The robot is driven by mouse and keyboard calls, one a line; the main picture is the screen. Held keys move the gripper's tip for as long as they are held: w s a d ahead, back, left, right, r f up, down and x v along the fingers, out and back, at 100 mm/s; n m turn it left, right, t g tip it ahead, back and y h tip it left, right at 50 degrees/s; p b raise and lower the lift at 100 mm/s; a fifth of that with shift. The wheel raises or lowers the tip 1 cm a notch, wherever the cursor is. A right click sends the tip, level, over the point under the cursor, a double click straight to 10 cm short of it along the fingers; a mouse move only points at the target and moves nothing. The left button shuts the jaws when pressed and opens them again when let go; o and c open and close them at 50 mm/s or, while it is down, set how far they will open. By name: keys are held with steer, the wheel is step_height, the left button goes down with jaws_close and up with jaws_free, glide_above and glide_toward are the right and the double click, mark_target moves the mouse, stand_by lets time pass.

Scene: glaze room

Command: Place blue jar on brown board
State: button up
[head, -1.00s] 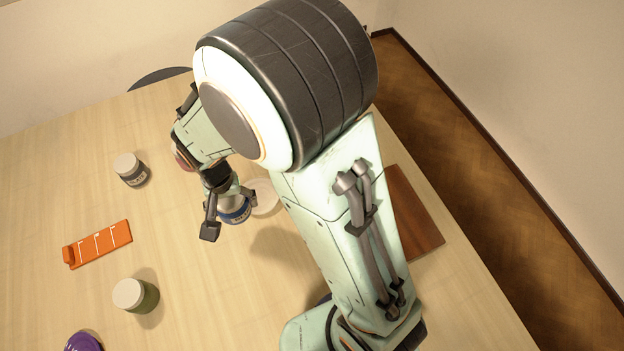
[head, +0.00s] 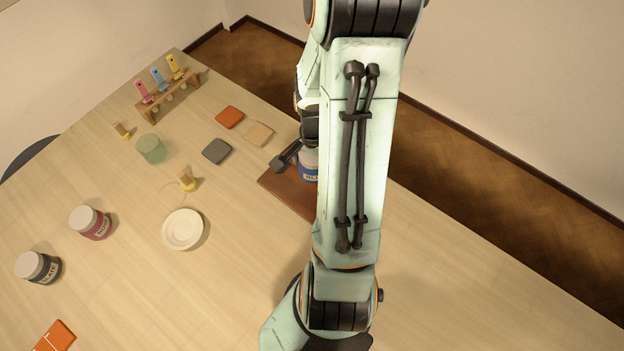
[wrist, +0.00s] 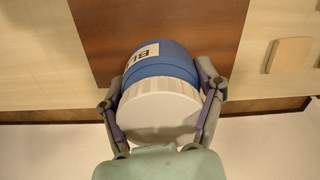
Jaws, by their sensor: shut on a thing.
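The blue jar (head: 308,168) has a pale lid and a label and is partly hidden behind my arm in the head view. In the wrist view the blue jar (wrist: 160,64) sits between both fingers of my gripper (wrist: 160,92), which is shut on it. The brown board (head: 284,190) lies flat on the table at its far right edge, partly covered by my arm. In the wrist view the brown board (wrist: 100,38) shows behind the jar. The jar is over the board; I cannot tell whether it touches it.
A white dish (head: 183,230), a red-labelled jar (head: 90,223) and a dark jar (head: 39,267) stand to the left. A grey tile (head: 216,151), an orange tile (head: 229,117) and a tan tile (head: 258,133) lie near the board. A wooden rack (head: 168,96) stands at the back.

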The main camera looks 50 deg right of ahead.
steer(key=shift+f, duration=3.05)
steer(key=shift+f, duration=0.1)
steer(key=o, duration=1.2)
step_height(320, 180, up, 12)
steer(key=shift+r, duration=0.1)
steer(key=a+r+n, duration=0.4)
steer(key=a+n, duration=0.1)
steer(key=a, duration=0.2)
steer(key=a+r+n, duration=0.4)
steer(key=a+n, duration=0.1)
steer(key=a, duration=0.2)
steer(key=s+a+r+n, duration=0.1)
steer(key=s+a+n, duration=0.3)
steer(key=a, duration=0.1)
steer(key=s+a+r+n, duration=0.1)
steer(key=a+n, duration=0.1)
steer(key=n, duration=0.1)
steer(key=shift+s+a+r+y, duration=0.3)
steer(key=shift+s+r+y, duration=0.05)
steer(key=shift+s+y, duration=0.05)
